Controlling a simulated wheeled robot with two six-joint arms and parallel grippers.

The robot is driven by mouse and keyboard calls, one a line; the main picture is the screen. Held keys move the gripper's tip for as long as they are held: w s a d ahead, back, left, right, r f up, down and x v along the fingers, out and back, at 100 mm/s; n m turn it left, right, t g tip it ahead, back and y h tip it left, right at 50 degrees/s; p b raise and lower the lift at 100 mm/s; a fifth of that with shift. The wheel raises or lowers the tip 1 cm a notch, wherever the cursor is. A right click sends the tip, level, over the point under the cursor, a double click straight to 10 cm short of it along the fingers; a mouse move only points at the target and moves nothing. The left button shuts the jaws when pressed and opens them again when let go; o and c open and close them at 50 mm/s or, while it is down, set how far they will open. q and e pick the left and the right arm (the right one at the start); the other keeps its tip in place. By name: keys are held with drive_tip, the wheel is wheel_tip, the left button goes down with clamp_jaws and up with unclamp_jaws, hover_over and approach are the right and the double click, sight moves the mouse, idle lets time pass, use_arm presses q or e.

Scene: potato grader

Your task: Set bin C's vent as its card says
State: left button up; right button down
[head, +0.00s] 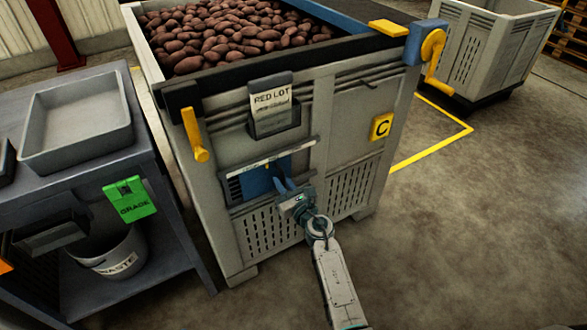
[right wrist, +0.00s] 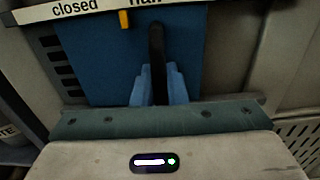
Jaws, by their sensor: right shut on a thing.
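Bin C (head: 225,195) is a big grey crate full of red potatoes, with a yellow C plate (head: 381,127). Its card (head: 271,100) reads RED LOT; the smaller line below is too small to read. Low on the front, the vent's blue slide (head: 256,181) sits under a white scale strip (head: 270,157). In the right wrist view, a yellow pointer (right wrist: 124,19) on the slide stands between "closed" and "half". Dark vent slots (right wrist: 58,68) show left of the slide. My right gripper (head: 283,185) is shut on the slide's dark upright handle (right wrist: 157,50). My left gripper is out of view.
A grey bench (head: 180,225) with a tray (head: 80,115), a green GRADE tag (head: 130,199) and a WASTE bucket (head: 112,258) stands close at left. Yellow cranks (head: 194,135) (head: 434,55) stick out from the bin. The floor at right is clear.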

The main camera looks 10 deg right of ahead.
sight(255, 184)
drive_tip(key=shift+s+a+f, duration=0.1)
drive_tip(key=shift+s+a, duration=0.2)
drive_tip(key=shift+a, duration=0.45)
drive_tip(key=shift+s+a+f, duration=0.1)
drive_tip(key=shift+s+a, duration=0.2)
drive_tip(key=shift+a, duration=0.5)
drive_tip(key=shift+s+a, duration=0.3)
drive_tip(key=shift+a, duration=0.55)
drive_tip(key=shift+s+a, duration=0.35)
drive_tip(key=shift+a, duration=0.5)
drive_tip(key=c, duration=0.8)
unclamp_jaws()
drive_tip(key=shift+d, duration=0.1)
drive_tip(key=v, duration=2.3)
drive_tip(key=shift+r, duration=0.3)
